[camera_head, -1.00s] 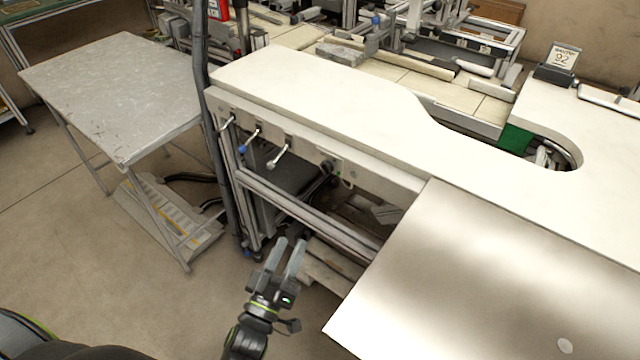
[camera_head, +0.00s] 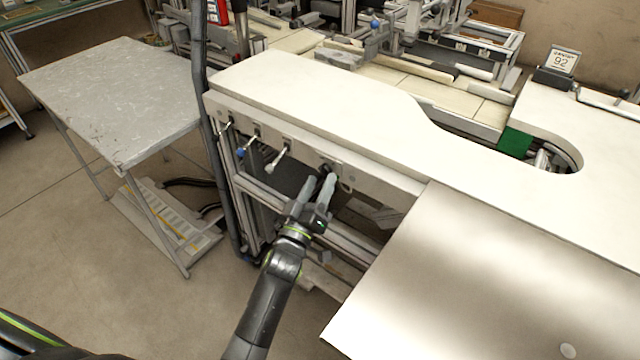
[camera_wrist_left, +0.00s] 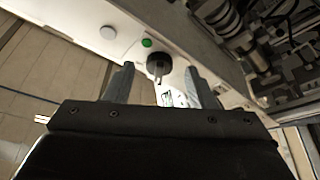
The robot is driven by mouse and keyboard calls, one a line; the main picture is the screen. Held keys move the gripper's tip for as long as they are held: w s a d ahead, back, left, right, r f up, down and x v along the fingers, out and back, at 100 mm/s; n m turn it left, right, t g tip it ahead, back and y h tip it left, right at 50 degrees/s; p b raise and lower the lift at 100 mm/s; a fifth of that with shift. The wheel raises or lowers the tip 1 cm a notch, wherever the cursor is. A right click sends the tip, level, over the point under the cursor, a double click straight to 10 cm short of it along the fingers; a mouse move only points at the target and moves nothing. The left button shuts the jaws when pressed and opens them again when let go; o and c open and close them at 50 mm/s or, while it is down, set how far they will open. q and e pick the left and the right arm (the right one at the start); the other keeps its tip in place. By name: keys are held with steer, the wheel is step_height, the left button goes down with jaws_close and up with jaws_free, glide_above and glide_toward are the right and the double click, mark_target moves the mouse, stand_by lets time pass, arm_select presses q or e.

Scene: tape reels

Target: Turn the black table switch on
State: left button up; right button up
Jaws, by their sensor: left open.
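The black table switch (camera_wrist_left: 158,66) is a round dark knob on the white panel under the tabletop edge. In the left wrist view it sits between my open fingertips and slightly beyond them. In the head view the switch (camera_head: 326,170) shows only in part, at the tips of my left gripper. My left gripper (camera_head: 318,184) is open and reaches up to the panel from below. Its fingers also frame the knob in the left wrist view (camera_wrist_left: 157,78). I cannot tell whether the fingers touch the knob. My right gripper is not in view.
A green button (camera_wrist_left: 147,43) and a pale round cap (camera_wrist_left: 108,32) sit near the switch. Levers with pale and blue ends (camera_head: 278,158) stick out to its left. A shiny metal sheet (camera_head: 480,270) lies to the right. A grey side table (camera_head: 110,90) stands at the left.

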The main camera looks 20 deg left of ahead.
arm_select(q)
steer(key=shift+w+r, duration=0.15)
steer(key=shift+w, duration=0.25)
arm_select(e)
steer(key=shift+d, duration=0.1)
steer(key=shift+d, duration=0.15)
arm_select(q)
steer(key=c, duration=1)
steer(key=shift+o, duration=0.2)
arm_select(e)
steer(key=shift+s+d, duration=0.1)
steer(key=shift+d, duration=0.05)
